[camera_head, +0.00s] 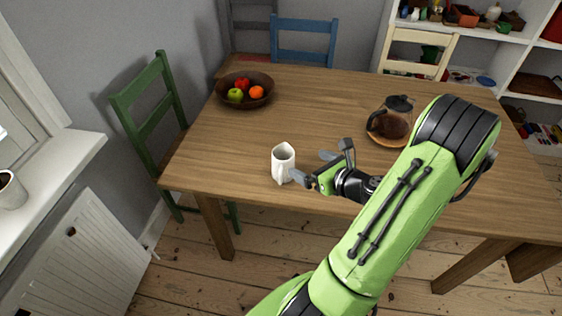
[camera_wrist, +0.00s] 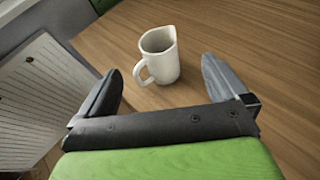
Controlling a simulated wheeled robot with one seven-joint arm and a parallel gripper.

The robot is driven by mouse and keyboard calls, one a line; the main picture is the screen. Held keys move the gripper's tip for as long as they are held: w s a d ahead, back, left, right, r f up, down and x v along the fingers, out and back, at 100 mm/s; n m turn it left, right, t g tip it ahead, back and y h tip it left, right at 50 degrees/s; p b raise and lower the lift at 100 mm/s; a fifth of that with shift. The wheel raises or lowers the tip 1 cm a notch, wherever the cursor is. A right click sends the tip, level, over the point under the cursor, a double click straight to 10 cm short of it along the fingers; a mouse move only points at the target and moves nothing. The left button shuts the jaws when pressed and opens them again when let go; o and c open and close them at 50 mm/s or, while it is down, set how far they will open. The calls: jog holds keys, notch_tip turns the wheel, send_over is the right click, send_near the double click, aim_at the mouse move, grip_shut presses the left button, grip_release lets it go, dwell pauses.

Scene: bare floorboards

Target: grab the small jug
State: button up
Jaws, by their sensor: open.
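The small jug (camera_head: 283,160) is white with a spout and a handle. It stands upright on the wooden table (camera_head: 330,95) near its front edge. In the wrist view the jug (camera_wrist: 161,56) is ahead of my gripper, between the lines of the two fingers, with its handle to the left. My gripper (camera_head: 313,168) is just right of the jug in the head view. In the wrist view its fingers (camera_wrist: 163,84) are spread wide with nothing held between them. In the head view one finger overlaps the jug's lower right side; I cannot tell whether they touch.
A fruit bowl (camera_head: 245,92) stands at the table's back left. A glass coffee pot (camera_head: 391,121) stands on a wooden coaster behind my arm. Green (camera_head: 150,125), blue (camera_head: 304,40) and cream (camera_head: 418,52) chairs surround the table. The tabletop behind the jug is clear.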

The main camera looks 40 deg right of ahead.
aim_at(284, 154)
jog(key=b+x, duration=0.1)
jog(key=x, duration=0.7)
jog(key=b+x, duration=0.1)
jog(key=x, duration=0.3)
jog(key=shift+w+a+f+b, duration=0.25)
jog(key=shift+w+f+b, duration=0.05)
jog(key=shift+w+b, duration=0.05)
jog(key=shift+c, duration=0.3)
jog(key=shift+r, duration=0.1)
jog(key=c, duration=1.1)
notch_tip(284, 154, up, 10)
jog(key=p, duration=0.5)
jog(key=shift+d, duration=0.15)
